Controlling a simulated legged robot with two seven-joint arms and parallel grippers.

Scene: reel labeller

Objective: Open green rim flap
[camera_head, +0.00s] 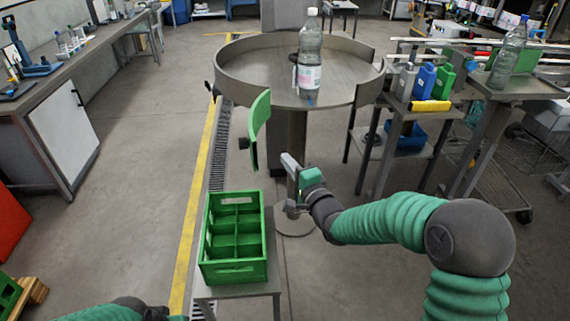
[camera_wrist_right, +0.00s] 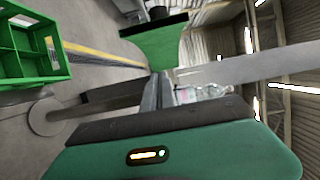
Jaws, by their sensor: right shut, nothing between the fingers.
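The green rim flap (camera_head: 260,117) is a curved panel with a dark knob at the front left of the round grey table (camera_head: 232,92). It stands out from the rim, swung toward me, at an angle to the rim's curve. The right wrist view also shows the flap (camera_wrist_right: 160,48), beyond the fingertips. My right gripper (camera_head: 288,162) is shut and empty, below and to the right of the flap, apart from it. Its closed fingers also show in the right wrist view (camera_wrist_right: 155,92). My left arm shows only at the bottom left edge; its gripper is out of view.
A clear bottle (camera_head: 309,60) stands on the round table. A green crate (camera_head: 235,271) with empty compartments sits on a small stand in front. Blue and green containers (camera_head: 424,82) and another bottle (camera_head: 507,55) stand on the right.

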